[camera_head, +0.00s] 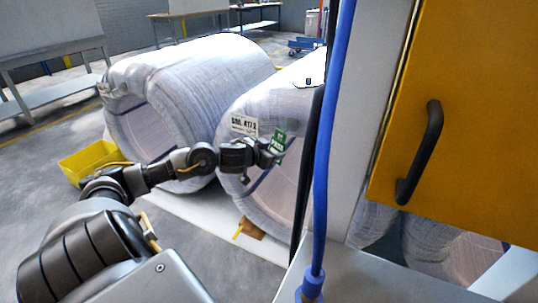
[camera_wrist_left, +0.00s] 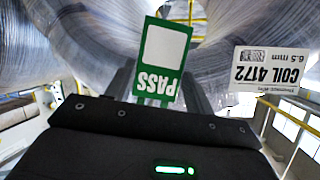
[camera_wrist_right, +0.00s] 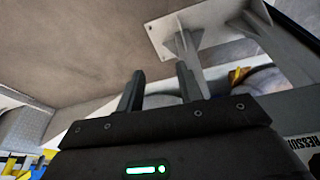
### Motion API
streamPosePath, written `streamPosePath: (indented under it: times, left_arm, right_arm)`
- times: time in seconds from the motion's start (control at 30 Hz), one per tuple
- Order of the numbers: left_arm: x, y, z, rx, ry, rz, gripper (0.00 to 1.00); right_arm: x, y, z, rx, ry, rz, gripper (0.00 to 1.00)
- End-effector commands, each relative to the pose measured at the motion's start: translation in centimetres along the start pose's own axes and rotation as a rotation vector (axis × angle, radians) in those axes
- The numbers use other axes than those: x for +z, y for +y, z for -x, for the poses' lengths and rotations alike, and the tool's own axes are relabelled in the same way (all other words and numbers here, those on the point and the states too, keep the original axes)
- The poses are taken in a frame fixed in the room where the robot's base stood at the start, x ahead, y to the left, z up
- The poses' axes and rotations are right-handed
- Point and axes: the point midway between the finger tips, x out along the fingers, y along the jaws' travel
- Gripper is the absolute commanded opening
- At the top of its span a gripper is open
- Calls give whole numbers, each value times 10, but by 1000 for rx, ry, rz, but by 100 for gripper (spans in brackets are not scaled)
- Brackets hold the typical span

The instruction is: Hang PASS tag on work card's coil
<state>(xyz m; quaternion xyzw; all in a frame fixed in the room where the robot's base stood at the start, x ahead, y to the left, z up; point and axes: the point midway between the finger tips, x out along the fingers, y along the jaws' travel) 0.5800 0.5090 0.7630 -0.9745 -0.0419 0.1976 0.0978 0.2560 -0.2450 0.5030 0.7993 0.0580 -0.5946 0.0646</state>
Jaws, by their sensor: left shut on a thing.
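The green-and-white PASS tag (camera_head: 278,142) is at the tip of my left gripper (camera_head: 264,150), which is shut on it, in front of the nearer wrapped coil (camera_head: 285,103). In the left wrist view the PASS tag (camera_wrist_left: 163,58) appears upside down in front of the wrapping. That coil bears a white label (camera_head: 244,124) reading COIL 4172, just left of the tag; it also shows in the left wrist view (camera_wrist_left: 270,68). I cannot tell whether the tag touches the coil. My right gripper (camera_wrist_right: 160,86) is open and empty. I cannot make out the work card.
A second wrapped coil (camera_head: 190,75) lies to the left. A yellow bin (camera_head: 92,160) stands on the floor at left. A blue cable (camera_head: 324,150), a post and an orange panel with a black handle (camera_head: 420,150) block the right side.

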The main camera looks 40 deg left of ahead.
Motion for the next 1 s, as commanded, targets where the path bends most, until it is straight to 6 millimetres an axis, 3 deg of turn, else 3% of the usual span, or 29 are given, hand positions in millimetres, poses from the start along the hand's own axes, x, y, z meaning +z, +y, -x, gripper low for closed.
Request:
streamPosePath:
  times: [0.2,0.57,1.0]
  left_arm:
    - [-2,-2,-13,0,1,4,28]
    - [2,-3,-21,1,0,1,28]
    - [2,-3,-22,0,0,1,28]
  right_arm:
    - [-2,2,12,3,14,3,36]
    - [3,0,-6,-1,-6,-1,36]
    - [-1,-4,-9,-8,0,-8,36]
